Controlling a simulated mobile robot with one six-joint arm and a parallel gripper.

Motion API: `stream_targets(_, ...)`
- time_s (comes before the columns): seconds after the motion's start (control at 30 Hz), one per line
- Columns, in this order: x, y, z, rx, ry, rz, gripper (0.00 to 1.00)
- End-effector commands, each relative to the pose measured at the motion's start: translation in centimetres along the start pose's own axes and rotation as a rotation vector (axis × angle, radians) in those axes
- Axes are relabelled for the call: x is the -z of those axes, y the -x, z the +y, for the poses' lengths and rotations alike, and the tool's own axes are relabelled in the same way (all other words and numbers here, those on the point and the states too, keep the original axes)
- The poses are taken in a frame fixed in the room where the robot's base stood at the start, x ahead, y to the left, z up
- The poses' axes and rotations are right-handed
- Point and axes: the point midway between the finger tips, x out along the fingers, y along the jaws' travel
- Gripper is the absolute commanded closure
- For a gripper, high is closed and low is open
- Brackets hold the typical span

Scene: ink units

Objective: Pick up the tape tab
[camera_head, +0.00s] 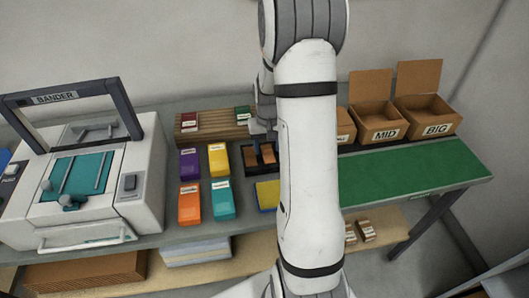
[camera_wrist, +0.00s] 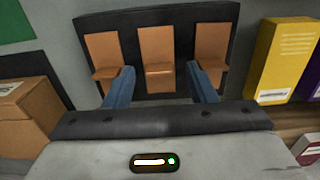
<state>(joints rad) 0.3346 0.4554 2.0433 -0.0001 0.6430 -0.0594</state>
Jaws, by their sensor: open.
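Three brown tabs, which look like the tape tabs, stand side by side in a black holder (camera_wrist: 188,17). In the wrist view they are the left tab (camera_wrist: 104,47), the middle tab (camera_wrist: 156,45) and the right tab (camera_wrist: 212,43). In the head view brown tabs (camera_head: 269,153) show just left of my arm, partly hidden. My gripper (camera_wrist: 162,80) is open and empty. Its two blue fingers point at the holder, one on each side of the middle tab in the picture. I cannot tell whether they touch anything.
A yellow box (camera_wrist: 283,55) stands right of the holder in the wrist view, and a cardboard box (camera_wrist: 28,112) at left. The head view shows a bander (camera_head: 95,180) at left, open MID (camera_head: 385,133) and BIG (camera_head: 437,130) boxes, and a clear green mat (camera_head: 420,172).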

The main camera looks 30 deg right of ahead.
Motion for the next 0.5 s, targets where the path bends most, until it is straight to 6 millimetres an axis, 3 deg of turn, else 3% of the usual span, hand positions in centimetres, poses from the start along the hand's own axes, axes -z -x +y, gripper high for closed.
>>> stream_targets(0.2, -0.01, -0.05, 0.03, 0.000, -0.001, 0.000, 0.51)
stream_targets(0.5, -0.01, -0.03, 0.06, 0.000, -0.001, 0.000, 0.75)
